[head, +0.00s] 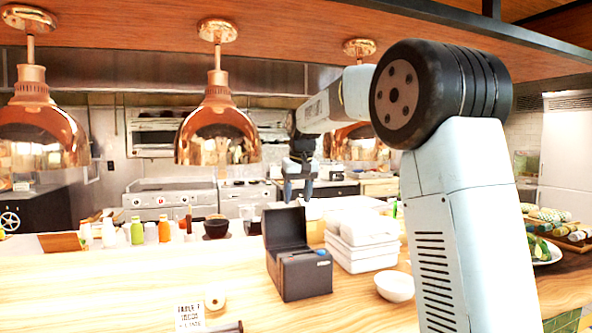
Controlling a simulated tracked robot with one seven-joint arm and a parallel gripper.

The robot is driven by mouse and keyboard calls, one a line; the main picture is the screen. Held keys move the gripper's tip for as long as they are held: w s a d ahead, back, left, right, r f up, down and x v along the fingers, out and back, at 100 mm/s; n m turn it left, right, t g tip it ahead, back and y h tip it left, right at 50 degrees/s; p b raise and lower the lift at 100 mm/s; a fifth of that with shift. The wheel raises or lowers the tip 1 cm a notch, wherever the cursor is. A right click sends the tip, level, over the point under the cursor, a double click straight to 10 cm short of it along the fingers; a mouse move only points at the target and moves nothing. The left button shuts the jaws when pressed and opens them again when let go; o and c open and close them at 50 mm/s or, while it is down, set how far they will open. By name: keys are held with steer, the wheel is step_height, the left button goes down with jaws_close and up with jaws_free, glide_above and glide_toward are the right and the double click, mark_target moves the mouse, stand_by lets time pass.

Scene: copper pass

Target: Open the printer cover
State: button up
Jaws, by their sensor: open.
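The black printer (305,277) stands on the wooden counter near the middle of the head view. Its cover (285,228) is a dark panel standing up steeply at the printer's back left, so the cover looks raised. The inside of the printer is too dark to make out. My gripper (298,196) hangs above and behind the printer with its fingers pointing down. The fingers are apart, with nothing seen between them. The gripper looks clear of the cover, but the depth between them is hard to judge.
White stacked containers (362,241) stand right beside the printer, with a white bowl (394,286) in front. A small roll (214,298) and a printed card (189,318) lie at the front left. Copper lamps (217,132) hang overhead. The counter left of the printer is mostly clear.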

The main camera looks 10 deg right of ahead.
step_height(320, 180, up, 7)
steer(key=w, duration=0.1)
steer(key=shift+w+r, duration=0.15)
stand_by(0.8)
steer(key=shift+a, duration=0.1)
stand_by(0.4)
steer(key=shift+r, duration=0.1)
steer(key=v, duration=1.3)
steer(key=shift+r, duration=0.2)
